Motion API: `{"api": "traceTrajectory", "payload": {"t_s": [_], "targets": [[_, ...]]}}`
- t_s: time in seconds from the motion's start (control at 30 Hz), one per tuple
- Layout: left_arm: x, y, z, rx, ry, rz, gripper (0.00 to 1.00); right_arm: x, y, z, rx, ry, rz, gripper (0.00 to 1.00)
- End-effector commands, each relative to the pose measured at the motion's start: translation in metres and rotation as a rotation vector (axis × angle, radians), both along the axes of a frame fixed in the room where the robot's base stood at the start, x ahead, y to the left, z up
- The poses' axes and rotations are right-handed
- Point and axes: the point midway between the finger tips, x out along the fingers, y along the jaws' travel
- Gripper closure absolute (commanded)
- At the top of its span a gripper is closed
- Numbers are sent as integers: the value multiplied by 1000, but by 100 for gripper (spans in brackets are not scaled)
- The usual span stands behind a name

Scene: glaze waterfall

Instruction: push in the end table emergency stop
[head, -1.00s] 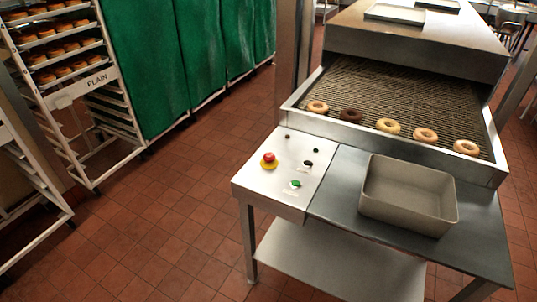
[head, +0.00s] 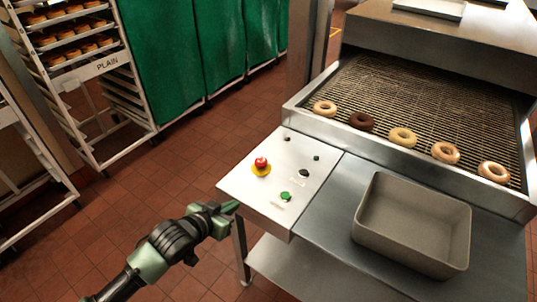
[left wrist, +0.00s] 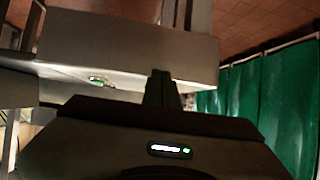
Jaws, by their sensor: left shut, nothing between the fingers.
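The emergency stop (head: 261,163) is a red mushroom button on a yellow base. It sits on the white control panel (head: 250,190) at the left end of the end table (head: 330,215). My left gripper (head: 232,207) is shut and empty, at the panel's front left edge, below and left of the button. In the left wrist view the shut fingers (left wrist: 162,88) stand before a pale metal surface, and the red button does not show there. My right gripper is not in view.
A green button (head: 285,196) and small dark controls share the panel. A grey bin (head: 415,220) stands on the table to the right. Several donuts (head: 403,138) lie on the wire conveyor behind. Racks (head: 100,95) and green curtains (head: 165,60) stand at the left, with open tiled floor between.

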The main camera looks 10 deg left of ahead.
Motion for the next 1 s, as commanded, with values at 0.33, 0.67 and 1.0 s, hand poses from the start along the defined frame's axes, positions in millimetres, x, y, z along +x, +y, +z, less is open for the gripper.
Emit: {"api": "traceTrajectory", "payload": {"t_s": [0.33, 0.67, 1.0], "targets": [[52, 8, 99, -92, -248, -88, 100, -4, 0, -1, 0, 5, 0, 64], [57, 8, 110, -110, -276, -99, 100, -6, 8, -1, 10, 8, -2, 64], [77, 1, 107, -112, -278, -97, 100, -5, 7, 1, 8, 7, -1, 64]]}}
